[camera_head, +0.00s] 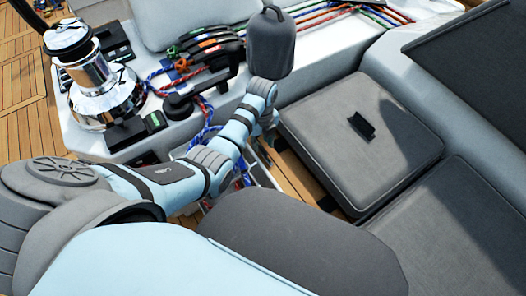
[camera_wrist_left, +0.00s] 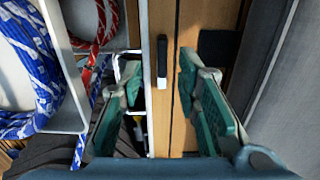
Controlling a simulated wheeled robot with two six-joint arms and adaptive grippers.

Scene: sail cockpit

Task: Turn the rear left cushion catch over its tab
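I cannot tell whether this is the catch. My left gripper (camera_head: 268,122) is beside the cushion's left edge, its fingers mostly hidden. In the left wrist view its two teal fingers (camera_wrist_left: 160,75) are spread apart with nothing held. A short black bar with a pale end (camera_wrist_left: 162,60) shows beyond and between them. A dark patch (camera_wrist_left: 214,46) lies by the cushion side (camera_wrist_left: 280,75). My right gripper is not in view.
A bin with blue and red ropes (camera_wrist_left: 70,60) borders the fingers on the left. A chrome winch (camera_head: 90,75) and a row of clutches (camera_head: 210,45) stand on the white coaming. Wooden floor (camera_head: 290,170) shows in the narrow gap beside the cushion.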

